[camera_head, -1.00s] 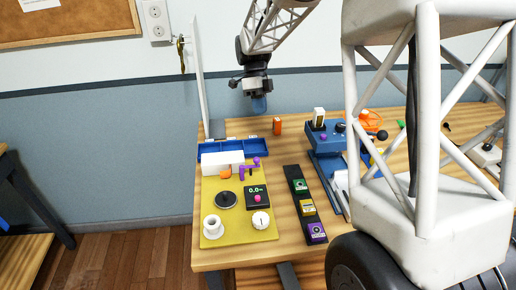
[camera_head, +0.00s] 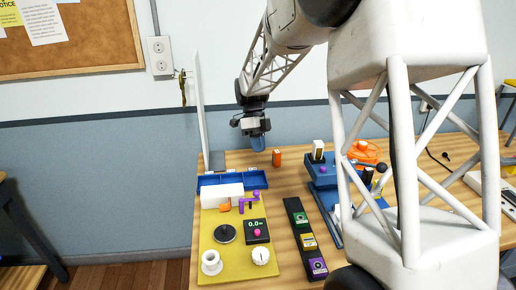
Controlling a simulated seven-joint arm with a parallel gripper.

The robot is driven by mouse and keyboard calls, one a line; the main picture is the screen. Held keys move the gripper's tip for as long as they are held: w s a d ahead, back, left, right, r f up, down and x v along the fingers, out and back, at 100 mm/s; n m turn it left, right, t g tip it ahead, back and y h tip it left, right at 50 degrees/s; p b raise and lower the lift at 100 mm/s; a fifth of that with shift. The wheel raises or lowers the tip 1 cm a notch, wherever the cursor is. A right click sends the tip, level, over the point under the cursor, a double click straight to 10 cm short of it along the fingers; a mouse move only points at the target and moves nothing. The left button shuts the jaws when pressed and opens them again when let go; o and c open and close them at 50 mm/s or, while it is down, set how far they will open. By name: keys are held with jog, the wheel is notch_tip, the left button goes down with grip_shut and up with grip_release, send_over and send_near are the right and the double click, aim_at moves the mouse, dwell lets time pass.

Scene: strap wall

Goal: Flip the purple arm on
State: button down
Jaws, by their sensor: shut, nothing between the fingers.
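A purple arm (camera_head: 249,201), a small cranked lever with a round end, stands on the yellow board (camera_head: 208,246) beside a white block (camera_head: 222,196). Its knobbed end is to the upper right; I cannot tell whether this is on or off. My gripper (camera_head: 257,143) hangs pointing down above the back of the table, in front of the wall. It is well above and behind the purple arm, apart from it.
The board also bears an orange piece (camera_head: 225,207), a black disc (camera_head: 225,233), a display (camera_head: 257,231) and white knobs. A blue tray (camera_head: 232,180) lies behind it. A thin upright panel (camera_head: 202,110) stands at left. A black strip of boxes (camera_head: 301,238) and a blue device lie right.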

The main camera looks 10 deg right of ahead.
jog(key=s+a+x, duration=0.1)
jog(key=a+x, duration=0.1)
jog(key=x, duration=0.9)
jog(key=shift+s, duration=0.3)
